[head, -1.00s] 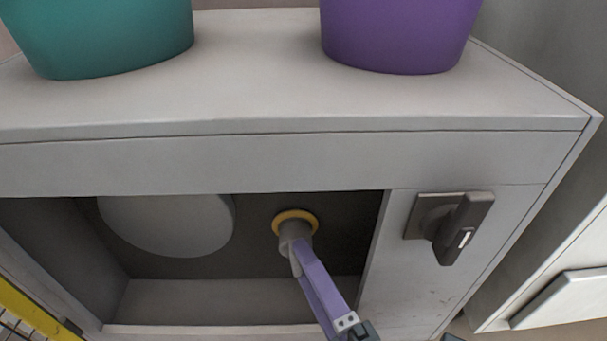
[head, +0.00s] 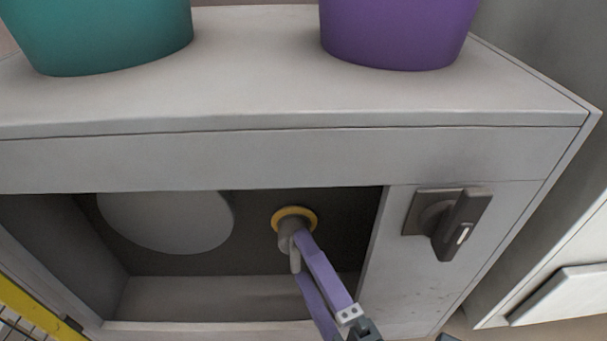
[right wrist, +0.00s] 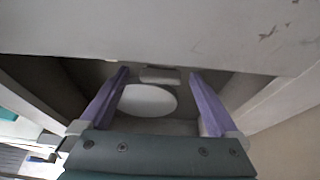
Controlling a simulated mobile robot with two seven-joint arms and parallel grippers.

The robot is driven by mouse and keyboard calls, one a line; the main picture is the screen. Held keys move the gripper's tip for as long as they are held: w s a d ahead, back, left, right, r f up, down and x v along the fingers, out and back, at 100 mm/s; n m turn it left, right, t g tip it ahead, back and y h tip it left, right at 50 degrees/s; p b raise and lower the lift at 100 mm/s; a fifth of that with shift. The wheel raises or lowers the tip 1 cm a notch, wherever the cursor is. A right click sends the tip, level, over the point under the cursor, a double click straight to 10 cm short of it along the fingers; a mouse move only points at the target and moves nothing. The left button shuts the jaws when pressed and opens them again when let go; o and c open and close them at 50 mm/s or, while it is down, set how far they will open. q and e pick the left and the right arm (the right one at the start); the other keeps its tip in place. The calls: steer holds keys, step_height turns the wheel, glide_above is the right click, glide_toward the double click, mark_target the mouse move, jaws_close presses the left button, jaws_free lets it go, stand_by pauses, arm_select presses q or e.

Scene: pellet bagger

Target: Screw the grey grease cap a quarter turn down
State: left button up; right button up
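The grey grease cap (head: 289,235) sticks out of a yellow ring (head: 296,213) on the dark back wall of the open recess in the cabinet. A lighter grey lug hangs at its front end. My right gripper (head: 301,254) reaches in from the lower right, with its purple fingertips at the cap's front end. In the right wrist view the right gripper (right wrist: 159,73) is open, and a grey piece (right wrist: 160,76), seemingly the cap, lies between the fingertips with gaps at both sides. Contact cannot be made out in the head view. My left gripper is out of view.
A pale round disc (head: 168,220) is on the recess wall left of the cap. A dark rotary handle (head: 452,222) juts from the cabinet front (head: 475,290) at right. Teal (head: 105,35) and purple (head: 398,32) containers stand on top. A yellow frame (head: 30,310) is at lower left.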

steer(key=p+v, duration=0.2)
steer(key=v, duration=0.8)
stand_by(0.4)
